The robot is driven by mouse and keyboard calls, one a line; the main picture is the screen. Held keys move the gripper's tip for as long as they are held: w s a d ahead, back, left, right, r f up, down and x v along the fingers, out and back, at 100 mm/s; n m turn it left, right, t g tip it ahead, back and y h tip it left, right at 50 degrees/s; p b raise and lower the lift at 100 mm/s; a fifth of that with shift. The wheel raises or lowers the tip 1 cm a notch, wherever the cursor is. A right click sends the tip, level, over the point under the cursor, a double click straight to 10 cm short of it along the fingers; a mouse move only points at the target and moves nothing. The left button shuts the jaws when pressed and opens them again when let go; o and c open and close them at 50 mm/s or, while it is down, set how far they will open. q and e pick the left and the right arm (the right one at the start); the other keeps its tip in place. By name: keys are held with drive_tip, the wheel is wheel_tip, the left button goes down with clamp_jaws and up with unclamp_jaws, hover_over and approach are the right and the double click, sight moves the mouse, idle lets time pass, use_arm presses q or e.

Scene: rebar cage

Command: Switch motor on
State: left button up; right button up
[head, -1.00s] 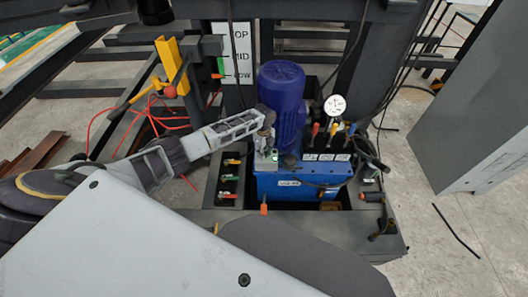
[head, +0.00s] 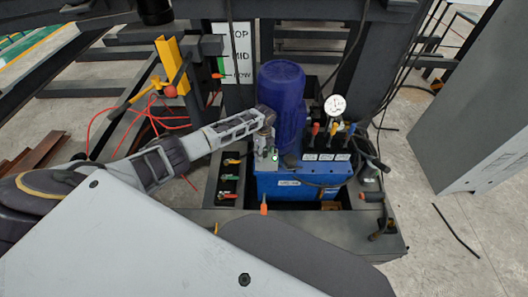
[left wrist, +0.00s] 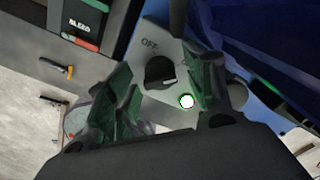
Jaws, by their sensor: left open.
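The motor switch is a black rotary knob (left wrist: 160,72) on a light grey box, with "OFF" printed at its upper left. The pale mark on the knob points right, away from "OFF". A lamp (left wrist: 187,101) beside it glows white-green; this lamp also shows green in the head view (head: 275,157). The blue motor (head: 281,95) stands upright behind the box. My left gripper (left wrist: 163,95) is open, its fingers on either side of the knob; I cannot tell whether they touch it. In the head view the left gripper (head: 267,135) partly hides the box. My right gripper is not in view.
A blue tank (head: 300,185) carries several coloured levers and a round gauge (head: 335,105). Small valves with coloured handles (head: 229,178) line the left side. A yellow post (head: 170,65) and red cables stand left.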

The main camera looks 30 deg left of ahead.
use_arm(q)
wheel_tip(320, 180, up, 12)
idle(0.9)
drive_tip(key=shift+f, duration=0.1)
idle(0.5)
